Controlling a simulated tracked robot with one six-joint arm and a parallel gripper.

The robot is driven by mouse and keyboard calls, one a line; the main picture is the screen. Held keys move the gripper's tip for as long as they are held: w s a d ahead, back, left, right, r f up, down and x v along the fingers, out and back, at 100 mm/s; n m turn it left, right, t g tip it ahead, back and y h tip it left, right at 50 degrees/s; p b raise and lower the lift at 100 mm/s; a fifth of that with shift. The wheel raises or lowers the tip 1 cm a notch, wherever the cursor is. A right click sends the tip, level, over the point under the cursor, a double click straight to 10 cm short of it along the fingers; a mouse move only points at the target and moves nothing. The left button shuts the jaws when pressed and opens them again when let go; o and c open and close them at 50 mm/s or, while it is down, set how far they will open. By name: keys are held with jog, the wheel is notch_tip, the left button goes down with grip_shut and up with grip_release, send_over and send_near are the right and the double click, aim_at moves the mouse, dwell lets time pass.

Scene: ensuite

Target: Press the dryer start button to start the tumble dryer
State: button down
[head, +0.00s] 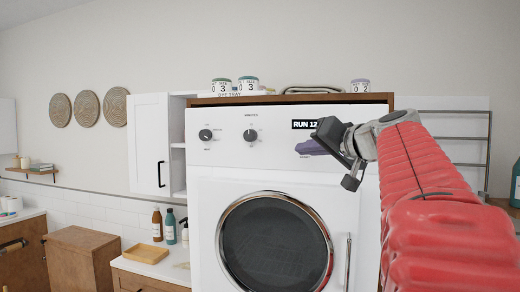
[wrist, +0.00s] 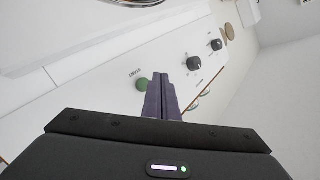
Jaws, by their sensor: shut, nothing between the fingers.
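The white tumble dryer (head: 205,240) stands in the middle of the head view, with a round dark door (head: 275,243) and two black knobs on its panel. A black display (head: 307,125) at the panel's right reads "RUN 12", its end cut off by my wrist. In the wrist view, a round green button (wrist: 141,84) sits beside a small label, just left of my fingertips. My gripper (head: 302,148) is shut and empty, its purple fingers (wrist: 158,82) at the panel. I cannot tell whether they touch it. The button is hidden in the head view.
Labelled tins (head: 248,83) and a folded cloth (head: 312,88) lie on the wooden top above the dryer. A white cabinet (head: 149,143) hangs open-shelved at left. Bottles (head: 170,227) and a wooden tray (head: 146,254) stand on the left counter. A vertical handle (head: 347,262) is right of the door.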

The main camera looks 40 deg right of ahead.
jog(key=s+a, duration=0.1)
jog(key=a, duration=0.1)
jog(key=s+a, duration=0.1)
jog(key=shift+s+a, duration=0.35)
jog(key=shift+s, duration=0.05)
jog(key=shift+f, duration=0.1)
dwell(0.5)
jog(key=w+a+f+n+g+y, duration=0.1)
jog(key=a+f+g+y, duration=0.15)
jog(key=a+f, duration=0.7)
jog(key=w+a+f+n+g+y, duration=0.15)
jog(key=a+f+g, duration=0.3)
jog(key=f, duration=0.95)
jog(key=s+a+f+n+g+h, duration=0.1)
jog(key=s+a+f+n, duration=0.2)
jog(key=s+a+f, duration=0.5)
jog(key=s+a+f+n+g+h, duration=0.1)
jog(key=s+a+f+n+g, duration=0.1)
jog(key=s+a+f, duration=0.6)
notch_tip(320, 180, down, 4)
jog(key=shift+a+r+n+g, duration=0.2)
jog(key=shift+n+g, duration=0.1)
jog(key=shift+n, duration=0.35)
